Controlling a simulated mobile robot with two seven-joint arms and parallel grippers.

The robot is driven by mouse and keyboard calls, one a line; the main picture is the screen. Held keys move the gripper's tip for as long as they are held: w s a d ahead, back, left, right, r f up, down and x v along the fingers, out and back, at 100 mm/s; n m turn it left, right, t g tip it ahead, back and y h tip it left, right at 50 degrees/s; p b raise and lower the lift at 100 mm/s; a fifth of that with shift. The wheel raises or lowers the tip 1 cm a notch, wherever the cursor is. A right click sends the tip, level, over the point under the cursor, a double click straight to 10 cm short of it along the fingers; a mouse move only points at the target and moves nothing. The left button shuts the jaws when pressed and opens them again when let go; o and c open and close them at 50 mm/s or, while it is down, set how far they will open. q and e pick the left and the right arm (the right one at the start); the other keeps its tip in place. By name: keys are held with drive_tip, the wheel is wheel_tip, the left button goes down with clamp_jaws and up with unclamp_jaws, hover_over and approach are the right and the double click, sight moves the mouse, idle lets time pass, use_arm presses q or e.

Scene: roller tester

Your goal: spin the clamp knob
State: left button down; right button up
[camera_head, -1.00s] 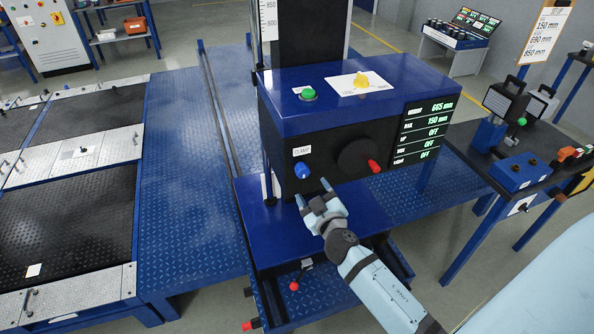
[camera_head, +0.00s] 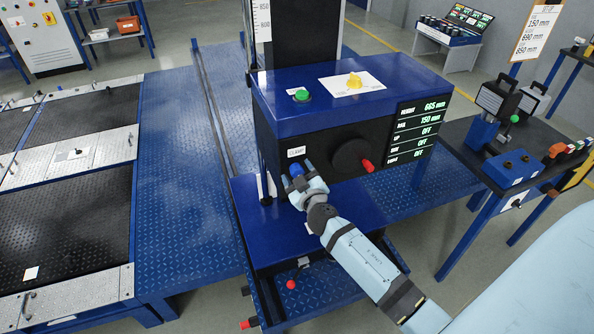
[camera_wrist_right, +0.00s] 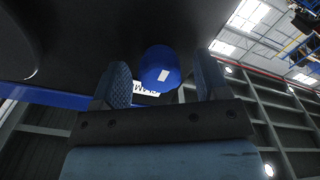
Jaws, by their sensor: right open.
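The clamp knob (camera_head: 297,170) is a small blue knob on the black front face of the blue machine box (camera_head: 345,95), just under the white CLAMP label (camera_head: 296,152). My right gripper (camera_head: 297,177) is at the knob, with its two fingers apart on either side of it. In the right wrist view the knob (camera_wrist_right: 160,70) shows a white mark and lies between the open fingers of the right gripper (camera_wrist_right: 160,88). A dark gap shows between the knob and each finger. My left gripper is not in view.
A black handwheel (camera_head: 352,160) with a red handle (camera_head: 368,166) is right of the knob. A green button (camera_head: 301,96) and a yellow knob (camera_head: 354,80) sit on the box top. The display (camera_head: 415,132) reads 665 mm height. A blue shelf (camera_head: 345,222) lies below.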

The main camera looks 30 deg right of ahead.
clamp_jaws()
drive_tip(key=n+p, duration=0.1)
drive_tip(key=n, duration=0.4)
drive_tip(key=shift+r, duration=0.1)
drive_tip(key=n, duration=0.3)
drive_tip(key=n+p, duration=0.2)
drive_tip(key=n, duration=0.2)
drive_tip(key=shift+r+n, duration=0.1)
drive_tip(key=shift+n, duration=0.2)
drive_tip(key=n+p, duration=0.1)
drive_tip(key=n, duration=0.2)
drive_tip(key=shift+f, duration=0.25)
